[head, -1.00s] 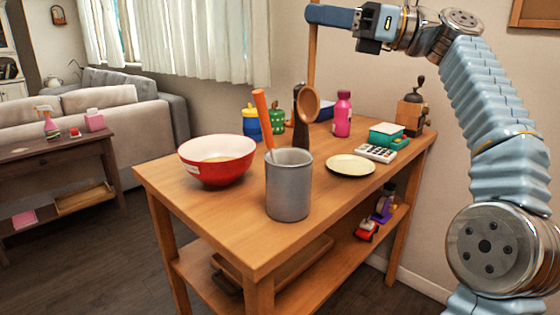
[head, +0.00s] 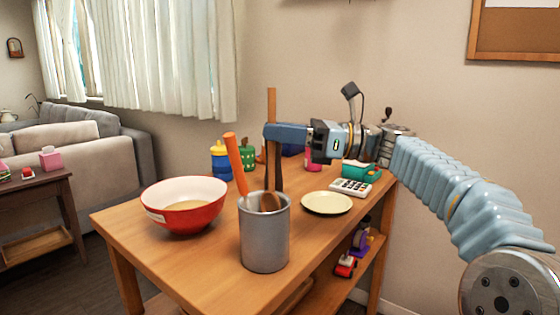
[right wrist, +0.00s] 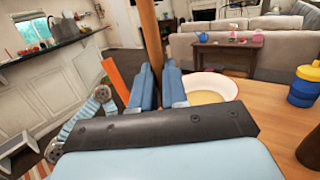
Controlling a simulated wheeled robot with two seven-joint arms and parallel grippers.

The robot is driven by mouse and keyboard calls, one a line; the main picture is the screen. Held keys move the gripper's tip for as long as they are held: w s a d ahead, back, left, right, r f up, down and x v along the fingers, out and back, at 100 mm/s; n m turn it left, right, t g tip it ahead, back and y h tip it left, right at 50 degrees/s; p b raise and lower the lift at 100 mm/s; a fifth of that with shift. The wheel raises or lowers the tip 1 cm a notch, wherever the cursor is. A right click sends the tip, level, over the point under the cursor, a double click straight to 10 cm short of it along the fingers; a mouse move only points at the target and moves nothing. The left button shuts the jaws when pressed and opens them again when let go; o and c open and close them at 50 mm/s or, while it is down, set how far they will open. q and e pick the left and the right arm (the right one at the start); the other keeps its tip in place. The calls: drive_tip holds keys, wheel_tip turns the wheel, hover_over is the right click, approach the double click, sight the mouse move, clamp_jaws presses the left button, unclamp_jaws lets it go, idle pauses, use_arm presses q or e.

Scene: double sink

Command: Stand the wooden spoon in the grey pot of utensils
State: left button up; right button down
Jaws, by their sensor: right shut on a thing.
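The grey pot (head: 264,238) stands upright near the table's front edge. An orange-handled utensil (head: 236,160) leans in it, and its orange handle also shows in the right wrist view (right wrist: 115,80). My right gripper (head: 272,133) is above the pot, shut on the handle of the wooden spoon (head: 271,104). The spoon is upright, bowl end down. Its bowl shows within the pot's mouth, its lower part hidden by the front rim. I cannot tell whether it touches the pot. In the right wrist view the handle (right wrist: 150,38) rises between the fingers. My left gripper is out of view.
A red bowl (head: 184,218) stands left of the pot, and a cream plate (head: 327,203) lies to its right. Behind are a blue and yellow jar (head: 221,162), a green jar (head: 247,158), a calculator (head: 350,187) and a teal box (head: 358,171). The table (head: 165,262) is bare in front of the bowl.

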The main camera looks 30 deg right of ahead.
drive_tip(key=shift+f, duration=2.6)
drive_tip(key=shift+f, duration=0.55)
drive_tip(key=c, duration=1.1)
unclamp_jaws()
drive_tip(key=shift+c, duration=0.2)
drive_tip(key=r+v, duration=0.1)
drive_tip(key=v, duration=1.1)
